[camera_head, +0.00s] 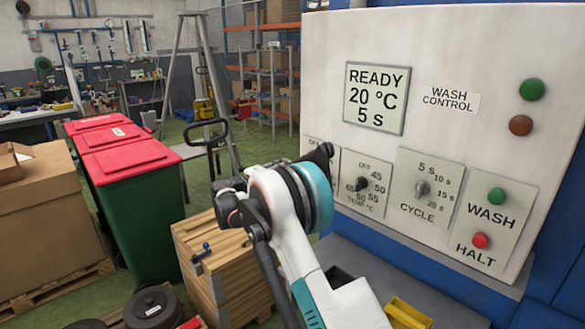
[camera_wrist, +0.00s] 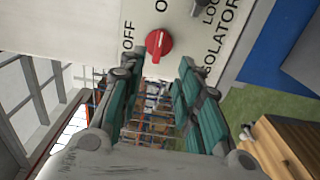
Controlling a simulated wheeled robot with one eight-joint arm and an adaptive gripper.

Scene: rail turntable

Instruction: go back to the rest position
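My gripper (camera_wrist: 156,72) is open, its two dark fingers with green pads standing apart and nothing between them. In the wrist view the red isolator knob (camera_wrist: 158,43) on the white panel lies just beyond the fingertips, framed between them; I cannot tell whether they touch it. Lettering beside it reads OFF and ISOLATOR. In the head view my bent arm stands in front of the lower left of the wash control panel (camera_head: 450,50) and hides most of the gripper and the isolator. The display (camera_head: 376,98) reads READY, 20 °C, 5 s.
The panel carries a temperature dial (camera_head: 361,184), a cycle dial (camera_head: 421,188), a green WASH button (camera_head: 497,196) and a red HALT button (camera_head: 480,240). Left of my arm stand a wooden stack (camera_head: 225,270) and red-lidded green bins (camera_head: 140,215). Green floor shows behind them.

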